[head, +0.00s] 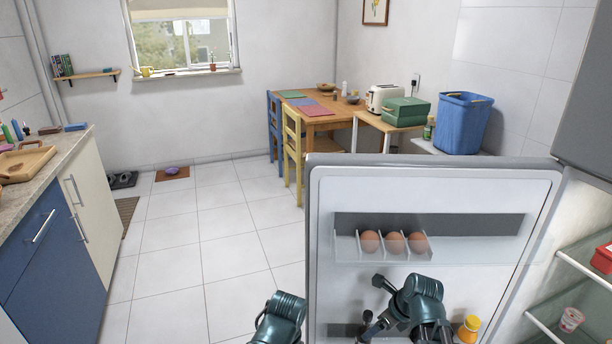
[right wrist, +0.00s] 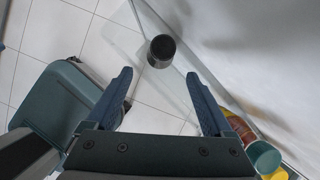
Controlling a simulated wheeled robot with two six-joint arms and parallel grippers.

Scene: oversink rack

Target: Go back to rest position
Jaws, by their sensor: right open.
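My right gripper (head: 376,302) is in front of the inner face of the open fridge door (head: 490,195), below the egg shelf. In the right wrist view its two fingers (right wrist: 157,100) are wide apart with nothing between them. A dark round-topped item (right wrist: 162,50) lies beyond the fingertips, apart from them, by a clear shelf edge. Part of my left arm (head: 283,318) shows at the bottom of the head view, left of the door. Its gripper cannot be made out.
Eggs (head: 395,242) sit in the door shelf, and an orange-capped bottle (head: 468,329) stands lower down. Fridge shelves (head: 590,268) are at right. A counter (head: 62,160) is at left. The tiled floor (head: 200,230) between is clear. A wooden table (head: 335,112) stands behind.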

